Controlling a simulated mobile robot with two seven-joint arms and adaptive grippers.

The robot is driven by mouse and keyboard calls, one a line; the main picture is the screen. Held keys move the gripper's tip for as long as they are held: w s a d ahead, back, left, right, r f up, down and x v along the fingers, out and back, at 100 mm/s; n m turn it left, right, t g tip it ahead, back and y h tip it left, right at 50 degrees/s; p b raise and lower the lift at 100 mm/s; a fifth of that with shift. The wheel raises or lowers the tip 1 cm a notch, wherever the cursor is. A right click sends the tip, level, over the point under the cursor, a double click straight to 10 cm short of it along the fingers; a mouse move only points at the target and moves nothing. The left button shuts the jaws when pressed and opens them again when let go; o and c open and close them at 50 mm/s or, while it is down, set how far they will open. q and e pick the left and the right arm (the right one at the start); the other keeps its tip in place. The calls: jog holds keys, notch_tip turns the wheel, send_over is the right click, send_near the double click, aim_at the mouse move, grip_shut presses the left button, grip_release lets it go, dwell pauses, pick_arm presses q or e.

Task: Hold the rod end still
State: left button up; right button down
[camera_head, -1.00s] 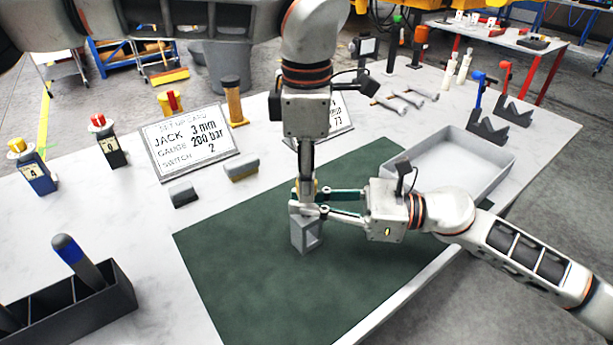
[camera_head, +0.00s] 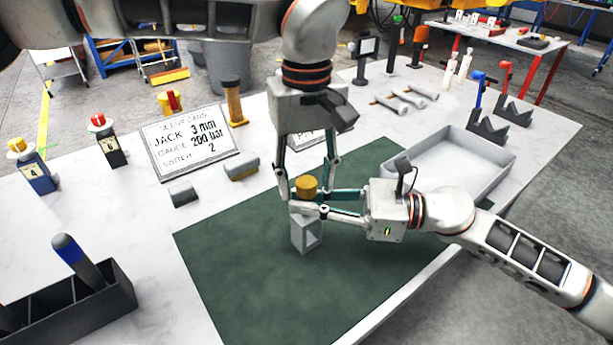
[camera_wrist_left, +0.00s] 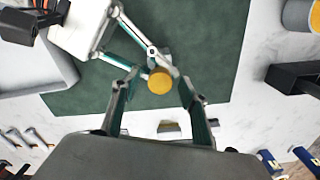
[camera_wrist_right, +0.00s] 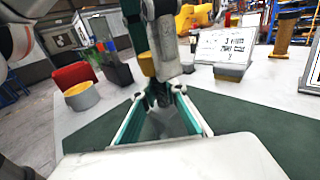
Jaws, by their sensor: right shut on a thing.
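The rod end, with a round yellow cap (camera_head: 307,185), stands upright above a grey angular block (camera_head: 305,235) on the green mat. The yellow cap also shows in the left wrist view (camera_wrist_left: 160,82). My right gripper (camera_head: 307,208) comes in from the right and is shut on the rod end just below the cap. The held part is mostly hidden by the fingertips. My left gripper (camera_head: 306,192) points down from above with its fingers spread on both sides of the cap. In the left wrist view its fingers (camera_wrist_left: 157,92) stand apart from the cap.
A grey tray (camera_head: 455,165) lies right of the mat (camera_head: 240,270). Setup cards (camera_head: 190,142) and two small blocks (camera_head: 242,167) lie behind it. A dark slotted holder (camera_head: 100,305) stands front left. The front of the mat is clear.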

pick_arm(q)
jog(key=shift+r, duration=0.15)
notch_tip(320, 180, up, 12)
dwell(0.7)
pick_arm(e)
jog(key=c, duration=2)
grip_release()
jog(key=shift+o, duration=0.2)
jog(key=shift+d, duration=0.15)
jog(key=s+d, duration=0.1)
jog(key=d, duration=1)
jog(key=shift+s+d, duration=0.3)
